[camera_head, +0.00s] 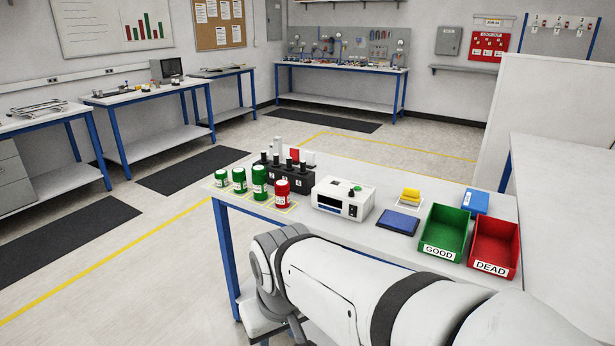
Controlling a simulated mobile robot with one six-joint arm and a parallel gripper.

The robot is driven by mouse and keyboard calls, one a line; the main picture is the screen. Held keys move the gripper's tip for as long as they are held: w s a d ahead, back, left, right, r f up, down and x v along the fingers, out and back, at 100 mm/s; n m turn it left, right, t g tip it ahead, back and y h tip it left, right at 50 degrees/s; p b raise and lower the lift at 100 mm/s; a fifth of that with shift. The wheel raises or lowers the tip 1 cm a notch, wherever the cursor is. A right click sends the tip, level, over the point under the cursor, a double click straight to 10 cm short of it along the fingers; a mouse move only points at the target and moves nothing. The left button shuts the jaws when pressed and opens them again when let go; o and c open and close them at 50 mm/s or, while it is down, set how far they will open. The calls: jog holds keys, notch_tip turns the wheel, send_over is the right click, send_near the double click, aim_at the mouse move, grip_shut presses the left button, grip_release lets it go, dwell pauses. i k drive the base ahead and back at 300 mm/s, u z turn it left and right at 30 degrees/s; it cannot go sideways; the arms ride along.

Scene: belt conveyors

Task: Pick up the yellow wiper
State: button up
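The yellow wiper (410,194) lies on the white table, toward its right half. It looks like a small yellow block on a pale base or pad. It sits behind a flat blue pad and left of the green bin. My arm reaches across the lower part of the view, in front of the table, with its wrist low at the left. My gripper's fingers do not show, so I cannot see their opening. The wiper stands free, with no part of my arm touching it.
Near the wiper are the blue pad (398,223), a white device (343,198), the green GOOD bin (444,232), the red DEAD bin (494,245) and a blue box (475,201). Several green jars (259,182), a red jar (282,194) and a black rack (288,178) stand left.

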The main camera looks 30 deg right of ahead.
aim_at(409, 196)
jog(key=z, duration=0.55)
jog(key=i, duration=1.15)
jog(key=z, duration=0.85)
jog(key=k, duration=0.75)
jog(key=z, duration=0.15)
jog(key=i, duration=0.8)
jog(key=u, duration=0.1)
